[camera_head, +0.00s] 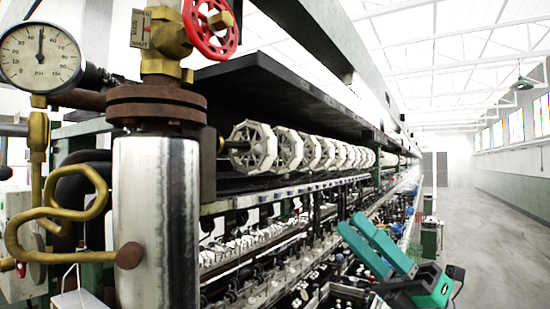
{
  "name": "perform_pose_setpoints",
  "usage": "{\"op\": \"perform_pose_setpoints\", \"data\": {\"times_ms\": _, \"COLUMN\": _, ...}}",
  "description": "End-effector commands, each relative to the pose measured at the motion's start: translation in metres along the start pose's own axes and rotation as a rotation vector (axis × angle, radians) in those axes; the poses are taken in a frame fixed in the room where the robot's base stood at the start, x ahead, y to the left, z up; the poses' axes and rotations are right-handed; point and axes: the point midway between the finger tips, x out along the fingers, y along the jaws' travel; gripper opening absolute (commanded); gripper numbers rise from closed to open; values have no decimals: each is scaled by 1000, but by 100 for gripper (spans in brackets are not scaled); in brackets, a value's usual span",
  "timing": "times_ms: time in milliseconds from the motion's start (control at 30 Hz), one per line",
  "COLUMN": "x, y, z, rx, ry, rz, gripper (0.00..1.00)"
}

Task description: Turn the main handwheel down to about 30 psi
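A red handwheel (226,42) sits at the top, cut off by the upper edge, on a brass valve (168,38). A small tag with lettering (140,29) hangs beside the valve. A round white pressure gauge (30,65) is at the upper left. Its black needle points almost straight up, near the middle of the scale, around 50. My gripper (352,221) is at the lower right, with two teal fingers slanting up and left. A gap shows between the fingers and nothing is held. It is well below and right of the handwheel, not touching it.
A rusty flange (156,104) and a shiny metal cylinder (155,220) stand below the valve. A bent brass pipe (62,216) is at the left. A reeling machine with white reels (252,147) runs back behind them. Open floor (485,250) is at the right.

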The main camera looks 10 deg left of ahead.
Motion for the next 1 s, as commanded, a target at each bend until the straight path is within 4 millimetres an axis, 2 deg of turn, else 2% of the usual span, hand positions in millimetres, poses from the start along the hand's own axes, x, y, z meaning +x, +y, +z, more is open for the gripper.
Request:
{"op": "perform_pose_setpoints", "data": {"times_ms": 33, "x": 18, "y": 14, "z": 8, "rx": -43, "ry": 41, "rz": -16, "gripper": 34}}
{"op": "perform_pose_setpoints", "data": {"times_ms": 200, "x": 69, "y": 50, "z": 25, "rx": -168, "ry": 164, "rz": -80, "gripper": 34}}
{"op": "perform_pose_setpoints", "data": {"times_ms": 433, "x": 138, "y": 100, "z": 37, "rx": -339, "ry": 322, "rz": -183, "gripper": 34}}
{"op": "perform_pose_setpoints", "data": {"times_ms": 600, "x": 188, "y": 138, "z": 38, "rx": -467, "ry": 431, "rz": -269, "gripper": 34}}
{"op": "perform_pose_setpoints", "data": {"times_ms": 800, "x": 245, "y": 180, "z": 29, "rx": -615, "ry": 550, "rz": -380, "gripper": 34}}
{"op": "perform_pose_setpoints", "data": {"times_ms": 1000, "x": 287, "y": 211, "z": 16, "rx": -731, "ry": 633, "rz": -474, "gripper": 34}}
